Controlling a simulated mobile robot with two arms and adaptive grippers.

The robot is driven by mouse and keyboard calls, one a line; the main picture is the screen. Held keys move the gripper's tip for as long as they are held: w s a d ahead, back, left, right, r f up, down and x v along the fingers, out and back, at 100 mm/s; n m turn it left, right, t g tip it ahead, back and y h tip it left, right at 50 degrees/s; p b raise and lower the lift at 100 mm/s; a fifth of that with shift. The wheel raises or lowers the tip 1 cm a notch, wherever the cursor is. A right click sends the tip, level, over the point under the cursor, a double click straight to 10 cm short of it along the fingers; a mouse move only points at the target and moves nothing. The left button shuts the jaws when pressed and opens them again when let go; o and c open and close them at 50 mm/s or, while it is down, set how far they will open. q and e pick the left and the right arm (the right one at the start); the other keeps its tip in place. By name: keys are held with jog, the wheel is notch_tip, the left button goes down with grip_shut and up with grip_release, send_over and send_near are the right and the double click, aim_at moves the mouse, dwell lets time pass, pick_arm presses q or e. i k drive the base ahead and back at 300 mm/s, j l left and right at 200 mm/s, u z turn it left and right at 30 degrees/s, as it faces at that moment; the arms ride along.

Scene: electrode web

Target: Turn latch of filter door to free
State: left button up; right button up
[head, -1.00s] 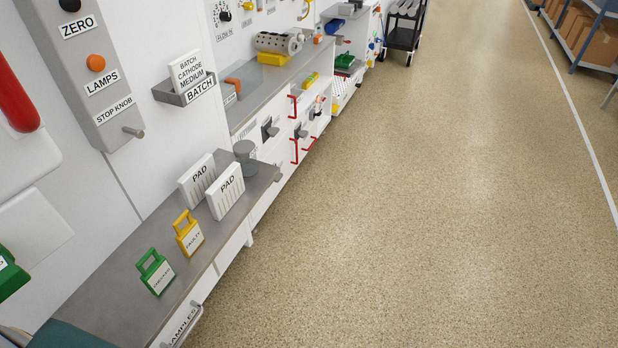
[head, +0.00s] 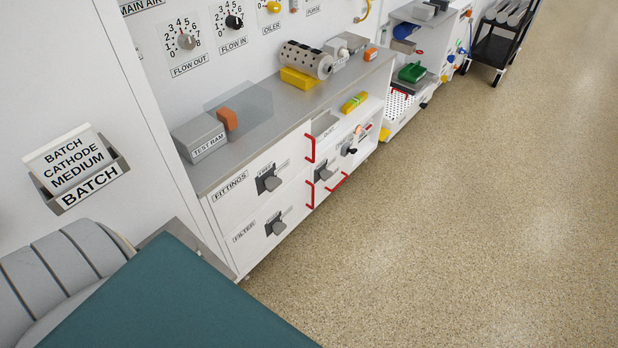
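The filter door (head: 258,249) is a white lower front in the cabinet ahead, with a FILTER label (head: 244,232) at its left. Its latch (head: 277,224) is a grey knob on a dark plate, right of the label. The small marks around the latch are too small to read, so I cannot tell its setting. A red handle (head: 309,194) stands at the right edge of this front. The door looks shut. Neither of my grippers shows in the head view; only parts of my own body fill the lower left.
Above is the fittings door with a similar latch (head: 269,180) and red handle (head: 310,148). The countertop holds a test ram box (head: 200,137), an orange block (head: 228,119) and a perforated cylinder (head: 306,59). A batch holder (head: 82,180) hangs on the left wall. The floor (head: 440,220) at right is clear.

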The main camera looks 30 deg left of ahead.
aim_at(278, 227)
jog(key=i, duration=2.55)
